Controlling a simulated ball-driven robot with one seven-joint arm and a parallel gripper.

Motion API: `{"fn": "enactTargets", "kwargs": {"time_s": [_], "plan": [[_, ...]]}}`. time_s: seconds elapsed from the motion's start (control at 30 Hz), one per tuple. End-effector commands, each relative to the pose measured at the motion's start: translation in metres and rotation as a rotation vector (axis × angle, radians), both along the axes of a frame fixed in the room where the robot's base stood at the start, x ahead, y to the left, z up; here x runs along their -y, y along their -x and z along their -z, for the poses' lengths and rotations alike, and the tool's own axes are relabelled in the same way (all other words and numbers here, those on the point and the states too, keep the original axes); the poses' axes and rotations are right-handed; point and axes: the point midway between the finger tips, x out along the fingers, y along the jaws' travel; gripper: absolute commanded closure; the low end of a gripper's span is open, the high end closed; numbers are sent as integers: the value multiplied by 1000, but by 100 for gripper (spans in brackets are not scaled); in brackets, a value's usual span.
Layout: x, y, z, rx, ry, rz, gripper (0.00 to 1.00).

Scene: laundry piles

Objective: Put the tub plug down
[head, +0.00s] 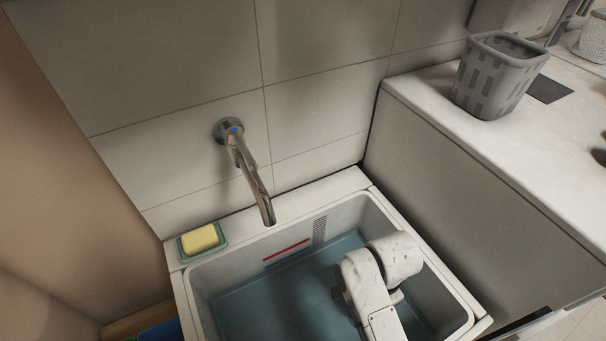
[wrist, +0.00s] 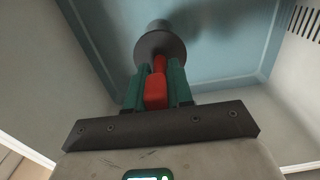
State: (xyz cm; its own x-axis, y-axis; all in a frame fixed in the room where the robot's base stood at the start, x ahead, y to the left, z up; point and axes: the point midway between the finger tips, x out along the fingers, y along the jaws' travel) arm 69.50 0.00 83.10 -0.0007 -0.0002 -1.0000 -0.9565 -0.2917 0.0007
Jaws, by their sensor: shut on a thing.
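In the wrist view my gripper (wrist: 158,88) is shut on the red handle of the tub plug (wrist: 160,47). The plug has a dark grey disc with a narrower round end beyond it, pointing toward the tub's blue floor. The tub (head: 181,296) is white-walled with blue-green water or floor inside, and a red line on its back wall. In the head view my white arm reaches down into the tub's right side. My gripper and the plug are hidden there behind the arm.
A metal tap (head: 250,170) sticks out from the tiled wall over the tub's back edge. A yellow soap (head: 201,238) lies in a green dish on the back left corner. A grey slatted basket (head: 495,78) stands on the white counter (head: 440,93) at right.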

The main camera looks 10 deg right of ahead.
Motion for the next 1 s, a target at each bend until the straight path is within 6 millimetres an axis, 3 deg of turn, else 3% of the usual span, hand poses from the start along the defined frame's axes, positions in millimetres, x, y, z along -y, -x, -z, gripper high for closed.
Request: {"fn": "enactTargets", "kwargs": {"time_s": [0.17, 0.7, 1.0], "plan": [[0, -6, 1, 1, 1, -123, 100], [0, -40, 4, 1, 0, -974, 100], [0, -50, 5, 1, 0, -1246, 100]]}}
